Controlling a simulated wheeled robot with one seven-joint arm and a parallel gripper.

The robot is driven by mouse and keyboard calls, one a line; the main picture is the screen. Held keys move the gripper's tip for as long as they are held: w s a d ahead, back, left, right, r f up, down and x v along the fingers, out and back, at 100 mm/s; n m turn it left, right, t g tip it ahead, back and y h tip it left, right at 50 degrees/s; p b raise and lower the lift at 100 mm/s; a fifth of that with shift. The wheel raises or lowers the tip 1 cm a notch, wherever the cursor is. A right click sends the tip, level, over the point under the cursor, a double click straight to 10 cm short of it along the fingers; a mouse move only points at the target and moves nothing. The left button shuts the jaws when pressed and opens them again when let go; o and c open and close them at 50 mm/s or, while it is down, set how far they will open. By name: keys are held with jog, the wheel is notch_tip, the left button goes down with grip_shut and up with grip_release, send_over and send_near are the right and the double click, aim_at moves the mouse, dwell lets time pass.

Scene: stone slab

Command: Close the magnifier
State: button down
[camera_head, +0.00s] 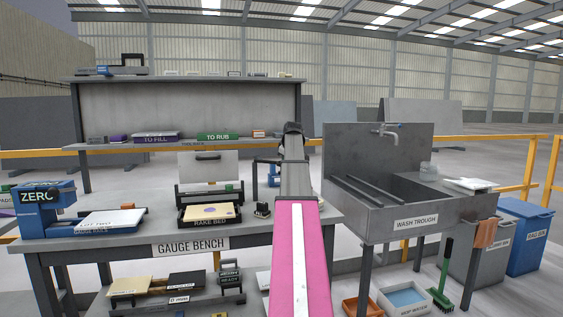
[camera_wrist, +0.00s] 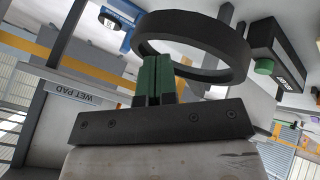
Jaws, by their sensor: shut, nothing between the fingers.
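In the wrist view a thick dark ring (camera_wrist: 225,78), which looks like the magnifier's rim, hangs tilted just beyond my gripper. My gripper (camera_wrist: 154,62) has two green fingers, shut side by side with nothing between them. The fingertips overlap the ring's near left side in the picture; I cannot tell whether they touch it. In the head view my pink and white arm reaches over the right part of the gauge bench (camera_head: 190,243). My fingers are not clear there, and the magnifier is hidden or too small to make out.
A dark box with a green knob (camera_wrist: 264,67) is right of the ring. A wet pad label (camera_wrist: 72,92) shows upside down at left. A rake bed tray (camera_head: 209,221) and blue zero gauge (camera_head: 40,207) stand on the bench. The wash trough (camera_head: 415,223) is at right.

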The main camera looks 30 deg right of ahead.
jog(key=w+d+n+y, duration=0.2)
jog(key=w+d+n, duration=0.2)
jog(key=w, duration=0.3)
jog(key=shift+d+n+y, duration=0.3)
jog(key=shift+d+y, duration=0.1)
jog(key=shift+w, duration=0.15)
jog(key=shift+r, duration=0.15)
